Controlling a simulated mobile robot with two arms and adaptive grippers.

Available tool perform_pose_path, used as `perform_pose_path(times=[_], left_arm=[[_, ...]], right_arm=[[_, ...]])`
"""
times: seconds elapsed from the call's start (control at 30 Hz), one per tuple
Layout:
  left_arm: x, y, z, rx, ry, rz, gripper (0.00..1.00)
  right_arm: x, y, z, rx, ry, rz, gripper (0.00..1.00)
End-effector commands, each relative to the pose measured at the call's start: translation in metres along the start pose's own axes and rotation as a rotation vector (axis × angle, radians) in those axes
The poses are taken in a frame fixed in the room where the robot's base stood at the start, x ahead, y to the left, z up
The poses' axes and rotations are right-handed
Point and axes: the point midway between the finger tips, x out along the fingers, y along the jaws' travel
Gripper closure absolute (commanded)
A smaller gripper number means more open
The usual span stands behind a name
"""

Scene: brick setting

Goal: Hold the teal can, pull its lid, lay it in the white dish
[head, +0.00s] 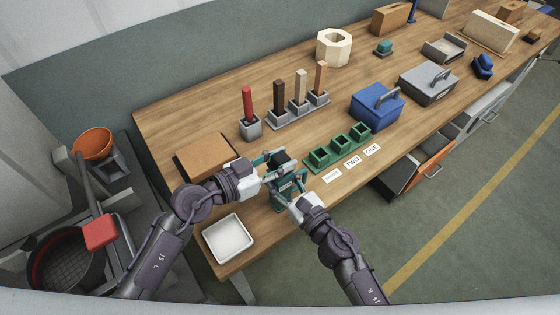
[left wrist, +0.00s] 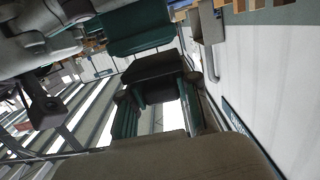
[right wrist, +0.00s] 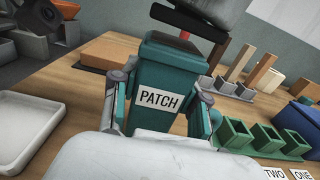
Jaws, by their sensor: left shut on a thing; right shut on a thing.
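The teal can (head: 283,199), labelled PATCH in the right wrist view (right wrist: 158,85), stands upright near the table's front edge. My right gripper (head: 290,195) is shut on it, one finger on each side. A dark lid (head: 281,156) is in my left gripper (head: 268,162), which is shut on it above the can. In the left wrist view the dark lid (left wrist: 155,68) sits between the fingers, and it looks apart from the can (left wrist: 140,32). The white dish (head: 229,239) lies empty at the table's near left corner; it also shows in the right wrist view (right wrist: 28,125).
A brown box (head: 203,155) stands behind my left gripper. Green holders (head: 340,146) and number cards (head: 352,162) lie to the right. A red-handled piece (head: 248,108) and blocks in grey stands (head: 299,103) are farther back. A blue box (head: 376,106) is beyond the holders.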

Motion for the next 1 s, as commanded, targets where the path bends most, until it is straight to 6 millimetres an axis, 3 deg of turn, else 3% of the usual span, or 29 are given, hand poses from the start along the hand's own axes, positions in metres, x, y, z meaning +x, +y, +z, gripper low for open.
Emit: perform_pose_path(times=[0.63, 1.0], left_arm=[[-0.002, -0.001, -0.012, 0.001, 0.001, -0.002, 1.0], [-0.008, -0.001, -0.05, 0.002, 0.002, -0.002, 1.0]], right_arm=[[-0.001, 0.0, -0.002, 0.0, 0.004, -0.001, 1.0], [-0.001, 0.0, -0.002, 0.0, 0.004, -0.001, 1.0]])
